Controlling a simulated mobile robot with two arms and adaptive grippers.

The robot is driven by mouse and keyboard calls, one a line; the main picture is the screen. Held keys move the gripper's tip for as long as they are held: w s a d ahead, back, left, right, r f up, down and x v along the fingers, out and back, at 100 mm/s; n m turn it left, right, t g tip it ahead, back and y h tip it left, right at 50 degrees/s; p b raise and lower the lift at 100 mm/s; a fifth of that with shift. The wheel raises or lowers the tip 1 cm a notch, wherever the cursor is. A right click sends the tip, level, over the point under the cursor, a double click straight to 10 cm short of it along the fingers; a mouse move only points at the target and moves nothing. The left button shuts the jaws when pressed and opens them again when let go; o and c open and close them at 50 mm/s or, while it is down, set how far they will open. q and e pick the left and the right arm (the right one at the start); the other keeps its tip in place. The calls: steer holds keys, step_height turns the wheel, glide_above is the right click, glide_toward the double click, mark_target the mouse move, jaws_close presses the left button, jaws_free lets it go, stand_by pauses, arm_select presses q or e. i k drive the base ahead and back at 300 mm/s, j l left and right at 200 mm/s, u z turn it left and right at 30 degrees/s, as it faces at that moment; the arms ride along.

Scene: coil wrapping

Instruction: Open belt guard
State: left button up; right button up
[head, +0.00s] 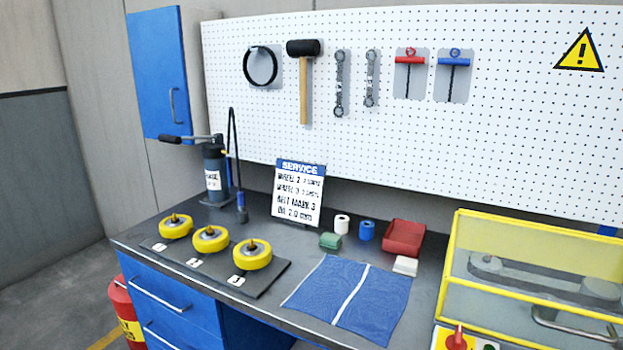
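The belt guard (452,268) is a yellow-framed box with clear panels at the right edge of the head view, partly cut off by the picture. It appears closed. A grey handle (575,329) is on its front, low down. Behind the clear panels a belt drive (540,283) shows dimly. Neither of my grippers is in view.
A control panel with a red knob (456,340) sits below the guard's front left corner. A blue cloth (345,300), a red tray (403,238), a service sign (299,195), yellow wheels (211,240) and a grease pump (214,170) occupy the bench.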

mark_target(613, 340)
steer(key=z, duration=1.55)
steer(key=i+l, duration=0.1)
steer(key=l, duration=0.3)
steer(key=i+l, duration=0.1)
steer(key=l, duration=0.3)
